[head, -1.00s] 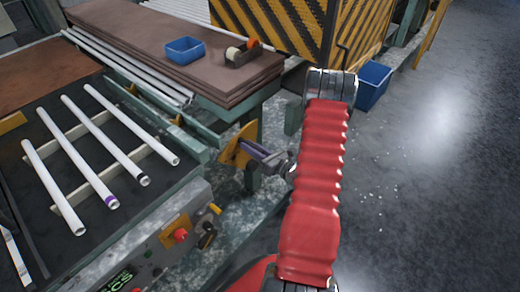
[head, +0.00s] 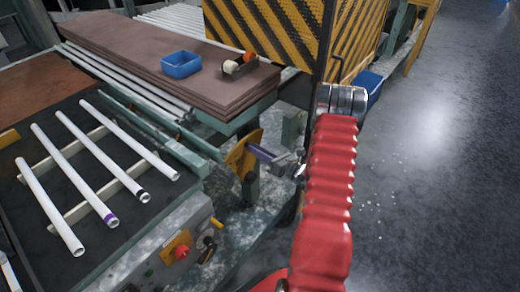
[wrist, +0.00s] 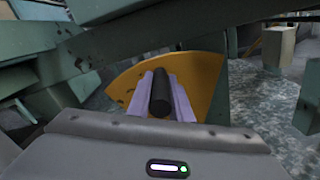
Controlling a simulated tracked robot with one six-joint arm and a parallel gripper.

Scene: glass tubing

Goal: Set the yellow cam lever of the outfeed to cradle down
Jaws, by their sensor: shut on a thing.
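The yellow cam lever shows as a flat yellow fan-shaped plate (head: 238,158) at the outfeed frame, near the middle of the head view. In the wrist view, the yellow plate (wrist: 205,88) fills the centre behind my fingers. A black rod-like handle (wrist: 160,98) sticks out from it towards my wrist. My gripper (head: 262,153) has purple fingers, and they are shut on this black handle, one on each side. The same gripper (wrist: 160,90) is centred on the handle in the wrist view. In the head view the fingers hide the handle.
White tubes (head: 90,175) lie on a rack at left. A control box with a red button (head: 182,252) is near the front. Brown boards (head: 150,72) carry a blue bin (head: 181,64) and a tape dispenser (head: 238,65). A yellow-black striped guard (head: 275,35) stands behind.

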